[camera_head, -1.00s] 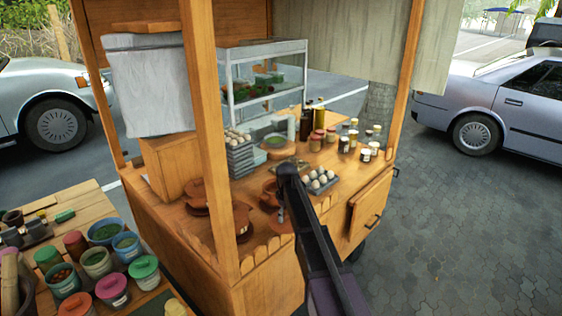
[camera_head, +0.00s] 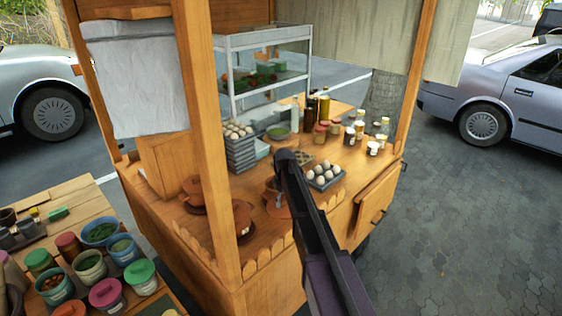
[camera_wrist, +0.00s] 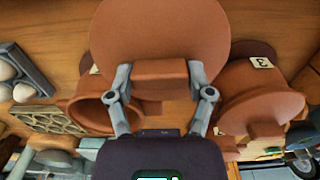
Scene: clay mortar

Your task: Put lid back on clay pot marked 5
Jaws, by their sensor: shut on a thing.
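My gripper (camera_wrist: 160,77) is shut on the raised handle of a round clay lid (camera_wrist: 160,30) in the wrist view. In the head view the lid (camera_head: 276,209) shows below the end of my arm, over the cart counter. An open clay pot (camera_wrist: 98,108) is left of my gripper in the wrist view, its label mostly hidden. A lidded clay pot (camera_wrist: 262,88) with a tag reading 3 is on the right. No 5 is readable. In the head view, other lidded clay pots (camera_head: 240,214) stand left of the held lid.
An egg tray (camera_head: 324,178) and a small lattice piece (camera_wrist: 45,120) lie close to the open pot. Jars and bottles (camera_head: 335,128) stand behind. A wooden post (camera_head: 205,130) rises at the front left of the counter (camera_head: 262,240).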

